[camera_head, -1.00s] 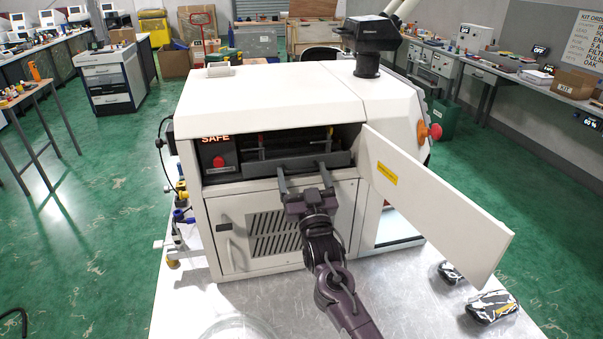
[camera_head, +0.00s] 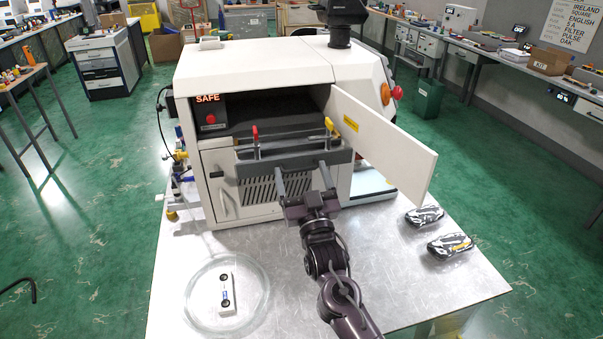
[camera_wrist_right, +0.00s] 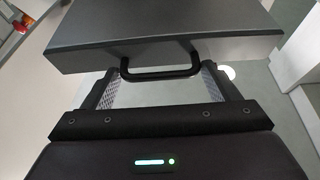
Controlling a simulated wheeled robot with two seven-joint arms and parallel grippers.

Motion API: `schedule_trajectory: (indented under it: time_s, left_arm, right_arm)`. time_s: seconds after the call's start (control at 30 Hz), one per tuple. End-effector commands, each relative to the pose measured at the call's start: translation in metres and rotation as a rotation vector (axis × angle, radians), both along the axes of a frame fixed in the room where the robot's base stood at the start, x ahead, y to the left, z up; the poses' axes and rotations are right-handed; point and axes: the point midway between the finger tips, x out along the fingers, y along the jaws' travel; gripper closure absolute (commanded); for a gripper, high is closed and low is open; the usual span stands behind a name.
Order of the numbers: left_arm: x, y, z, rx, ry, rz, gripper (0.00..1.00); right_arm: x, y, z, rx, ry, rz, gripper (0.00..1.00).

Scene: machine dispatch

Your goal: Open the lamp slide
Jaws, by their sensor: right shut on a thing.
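The lamp slide (camera_head: 258,165) is a dark grey drawer that stands out from the opening in the white machine (camera_head: 260,65). Red and yellow parts show on top of it at its left and right ends. My right gripper (camera_head: 303,181) is at its front and shut on its black handle (camera_wrist_right: 160,73); in the right wrist view the handle spans between the two fingers. The slide's grey front (camera_wrist_right: 190,35) fills the top of that view. The white hinged door (camera_head: 385,145) stands open to the right. My left gripper is not in view.
A round clear dish (camera_head: 193,315) with a small white two-holed part (camera_head: 227,294) is on the metal table (camera_head: 290,290) at front left. Two black-and-white packs (camera_head: 425,215) (camera_head: 450,245) lie at right. A lit SAFE sign (camera_head: 207,98) is inside the opening.

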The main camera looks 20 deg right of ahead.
Motion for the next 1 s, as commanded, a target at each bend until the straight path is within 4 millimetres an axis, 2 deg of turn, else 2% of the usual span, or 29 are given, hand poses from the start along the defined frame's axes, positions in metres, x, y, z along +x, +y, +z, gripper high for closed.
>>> schedule_trajectory:
  time_s: [0.3,0.33,0.47,0.77,1.0]
  left_arm:
    - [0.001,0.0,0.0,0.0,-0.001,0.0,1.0]
    - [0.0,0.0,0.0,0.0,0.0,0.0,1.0]
    - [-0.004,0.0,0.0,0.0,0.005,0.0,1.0]
    - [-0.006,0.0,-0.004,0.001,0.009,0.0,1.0]
    - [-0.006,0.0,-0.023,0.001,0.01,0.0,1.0]
  right_arm:
    - [0.0,0.0,0.002,-0.001,-0.004,0.0,0.59]
    - [0.0,0.0,0.002,-0.001,-0.004,0.0,0.17]
    - [0.0,0.0,0.002,-0.001,-0.004,0.0,0.0]
    - [-0.005,0.0,-0.003,0.0,-0.002,0.0,0.0]
    - [-0.041,0.0,-0.021,0.0,0.0,0.001,0.0]
